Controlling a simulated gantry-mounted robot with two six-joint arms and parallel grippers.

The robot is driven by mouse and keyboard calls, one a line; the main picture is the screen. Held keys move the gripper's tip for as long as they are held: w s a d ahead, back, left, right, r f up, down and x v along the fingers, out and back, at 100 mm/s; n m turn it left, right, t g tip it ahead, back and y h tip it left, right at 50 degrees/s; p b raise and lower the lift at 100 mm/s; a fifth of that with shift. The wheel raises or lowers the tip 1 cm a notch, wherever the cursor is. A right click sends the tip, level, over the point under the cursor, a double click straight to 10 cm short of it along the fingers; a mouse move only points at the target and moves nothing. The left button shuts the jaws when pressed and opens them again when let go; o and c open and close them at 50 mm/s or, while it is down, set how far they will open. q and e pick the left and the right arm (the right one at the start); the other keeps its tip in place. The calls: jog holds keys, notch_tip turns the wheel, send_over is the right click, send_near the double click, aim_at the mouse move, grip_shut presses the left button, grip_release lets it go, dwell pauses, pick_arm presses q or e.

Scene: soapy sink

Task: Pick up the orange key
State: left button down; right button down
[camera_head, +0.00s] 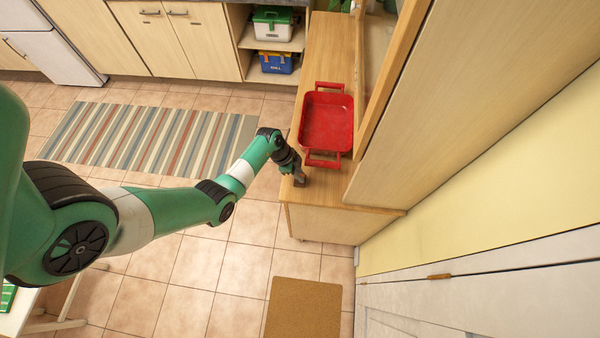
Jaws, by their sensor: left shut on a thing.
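My left gripper (299,180) is at the near left corner of the wooden counter, just beside the near handle of a red tray. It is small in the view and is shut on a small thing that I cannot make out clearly. I cannot see an orange key anywhere that I can identify; the dark fingers hide most of what is between them. My right gripper is not in view.
The red tray (327,121) sits on the wooden counter (324,58), against a tall wooden panel on the right. Green and blue toolboxes (274,22) (278,62) stand on shelves behind. A striped rug (150,138) and a brown mat (303,308) lie on the tiled floor.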

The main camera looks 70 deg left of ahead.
pick_arm(q)
jog(key=shift+r, duration=0.15)
jog(key=shift+r, duration=0.6)
jog(key=s+d+r, duration=0.9)
jog(key=s+r, duration=0.1)
jog(key=r, duration=0.1)
jog(key=shift+s+r, duration=0.2)
jog(key=shift+s, duration=0.15)
